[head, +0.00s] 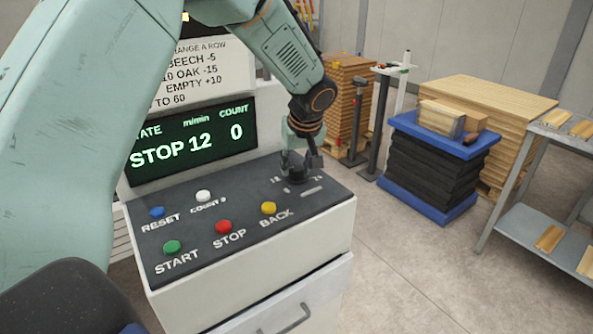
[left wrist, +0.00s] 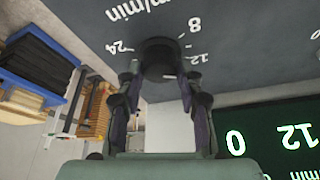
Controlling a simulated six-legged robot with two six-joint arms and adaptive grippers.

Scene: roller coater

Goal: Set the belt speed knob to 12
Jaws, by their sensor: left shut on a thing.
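The belt speed knob (head: 297,177) is a dark round knob at the far right end of the dark control panel (head: 320,198). In the left wrist view the knob (left wrist: 158,58) has the dial numbers 8, 12 and 24 printed around it, and the m/min label beyond. My left gripper (head: 298,163) reaches down from above and is shut on the knob. Its two fingers (left wrist: 160,82) sit on either side of the knob in the left wrist view. The green display (head: 192,138) reads STOP, 12 m/min and count 0. My right gripper is out of view.
Buttons sit left of the knob: yellow BACK (head: 268,208), red STOP (head: 223,227), green START (head: 172,247), blue RESET (head: 157,212) and a white count button (head: 203,195). A blue-topped lift table (head: 440,133) and a metal shelf (head: 540,215) stand right, across open floor.

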